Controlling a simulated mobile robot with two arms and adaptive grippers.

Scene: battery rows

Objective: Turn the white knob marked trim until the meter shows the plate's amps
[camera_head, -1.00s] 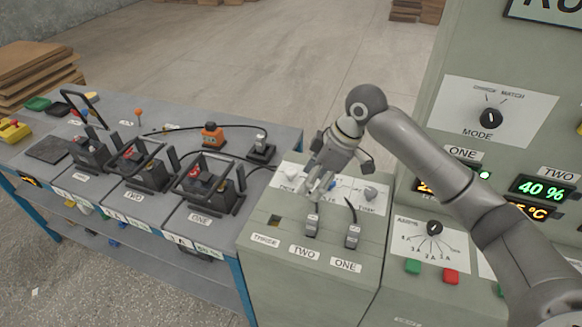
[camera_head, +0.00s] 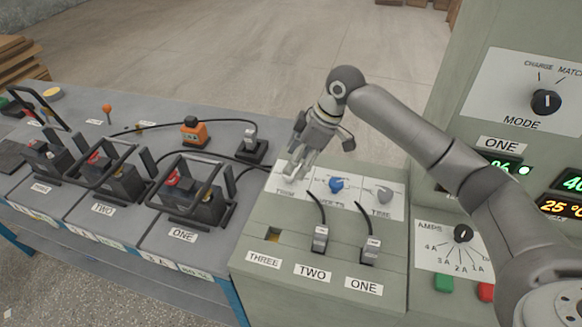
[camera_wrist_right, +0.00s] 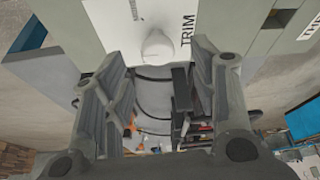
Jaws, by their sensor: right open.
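The white trim knob (camera_wrist_right: 158,46) shows in the right wrist view, beside the printed word TRIM on a white label. My right gripper (camera_wrist_right: 150,100) is open, its two fingers on either side below the knob, with nothing between them. In the head view my right gripper (camera_head: 294,174) is over the left end of the panel's label and hides most of the trim knob. I cannot tell whether a finger touches the knob. The small plate labels on the bench front (camera_head: 175,263) are only partly readable. My left gripper is not in view.
A blue volts knob (camera_head: 337,184) and a grey time knob (camera_head: 383,195) sit right of the gripper. Two plugs with cables (camera_head: 320,238) stand in sockets TWO and ONE. The charger cabinet has a mode knob (camera_head: 545,102) and an amps dial (camera_head: 463,233). Batteries (camera_head: 200,190) line the bench.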

